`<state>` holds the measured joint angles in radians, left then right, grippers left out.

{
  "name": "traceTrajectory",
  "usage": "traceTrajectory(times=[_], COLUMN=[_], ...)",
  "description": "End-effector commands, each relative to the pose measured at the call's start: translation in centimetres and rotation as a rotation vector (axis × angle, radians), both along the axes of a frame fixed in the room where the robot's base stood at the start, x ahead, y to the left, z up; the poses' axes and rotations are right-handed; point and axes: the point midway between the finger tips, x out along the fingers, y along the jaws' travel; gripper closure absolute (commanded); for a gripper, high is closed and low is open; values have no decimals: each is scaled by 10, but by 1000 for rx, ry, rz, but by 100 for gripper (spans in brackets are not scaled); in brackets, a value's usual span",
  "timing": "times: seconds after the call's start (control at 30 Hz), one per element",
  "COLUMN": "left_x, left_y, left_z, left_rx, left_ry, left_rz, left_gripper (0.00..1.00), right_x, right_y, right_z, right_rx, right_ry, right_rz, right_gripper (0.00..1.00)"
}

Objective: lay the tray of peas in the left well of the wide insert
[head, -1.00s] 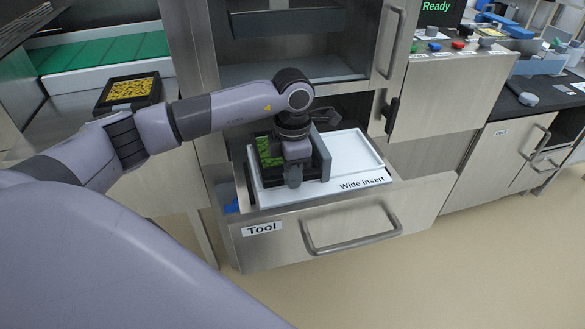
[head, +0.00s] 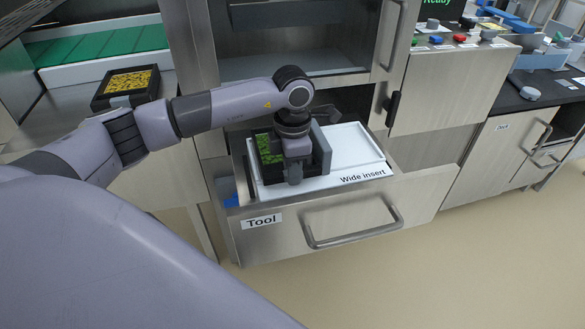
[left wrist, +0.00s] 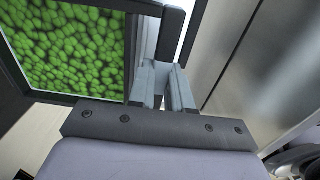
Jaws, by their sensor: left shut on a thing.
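The tray of peas (head: 268,150), a black tray with green contents, is over the left part of the white wide insert (head: 352,148) in the open drawer. My left gripper (head: 294,172) is shut on the tray's right wall and partly hides it. In the left wrist view the peas (left wrist: 70,45) fill the upper left, with the fingers (left wrist: 166,85) at the tray's edge. The left well's floor is hidden under the tray and gripper; I cannot tell whether the tray rests on it. The right part of the insert is empty. My right gripper is out of view.
The drawer front, labelled Tool (head: 262,221), has a bar handle (head: 352,228). A tray of yellow food (head: 128,83) stands on the left counter by a green belt (head: 100,46). The machine's opening is above the drawer, with a button panel (head: 460,42) at right.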

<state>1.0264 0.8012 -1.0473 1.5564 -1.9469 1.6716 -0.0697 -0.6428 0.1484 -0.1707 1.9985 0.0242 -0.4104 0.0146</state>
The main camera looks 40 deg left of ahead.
Motion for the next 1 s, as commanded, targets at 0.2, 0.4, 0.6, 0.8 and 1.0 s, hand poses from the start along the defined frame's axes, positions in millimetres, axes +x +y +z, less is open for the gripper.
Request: traceTrajectory(times=[0.2,0.4,0.6,0.8,1.0], left_x=[0,0,0,0,0], left_y=[0,0,0,0,0], left_z=[1,1,0,0,2], left_rx=[-1,0,0,1,0], left_ry=[-2,-1,1,1,0], left_rz=[0,0,0,0,0], left_gripper=[100,52,58,69,69], right_x=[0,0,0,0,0], right_y=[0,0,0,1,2], right_z=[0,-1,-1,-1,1], right_rx=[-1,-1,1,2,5], right_ry=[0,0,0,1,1], right_rz=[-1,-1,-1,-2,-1], right_gripper=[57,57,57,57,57])
